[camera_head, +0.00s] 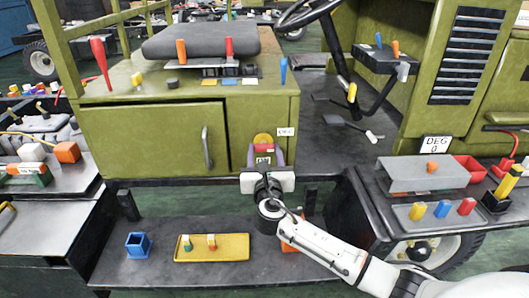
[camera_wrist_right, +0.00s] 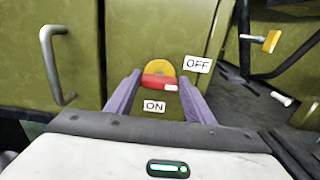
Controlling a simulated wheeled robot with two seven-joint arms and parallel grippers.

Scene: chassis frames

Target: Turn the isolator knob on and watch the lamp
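The isolator knob (camera_head: 263,139) is a yellow disc with a red bar, on the green cabinet front right of the door. In the right wrist view the red bar (camera_wrist_right: 160,81) lies about level, its white tip to the right. An OFF label (camera_wrist_right: 198,64) is at upper right and an ON label (camera_wrist_right: 154,106) below. My right gripper (camera_head: 264,154) is open in front of the knob. Its two purple fingers stand at either side of the bar; contact cannot be told. I cannot make out which thing is the lamp. My left gripper is out of view.
The cabinet door handle (camera_head: 207,147) is close to the left of my right gripper. A black seat (camera_head: 200,40) and several coloured levers are above. A yellow tray (camera_head: 232,254) and a blue box (camera_head: 138,245) stand on the lower step. Pedals are at right.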

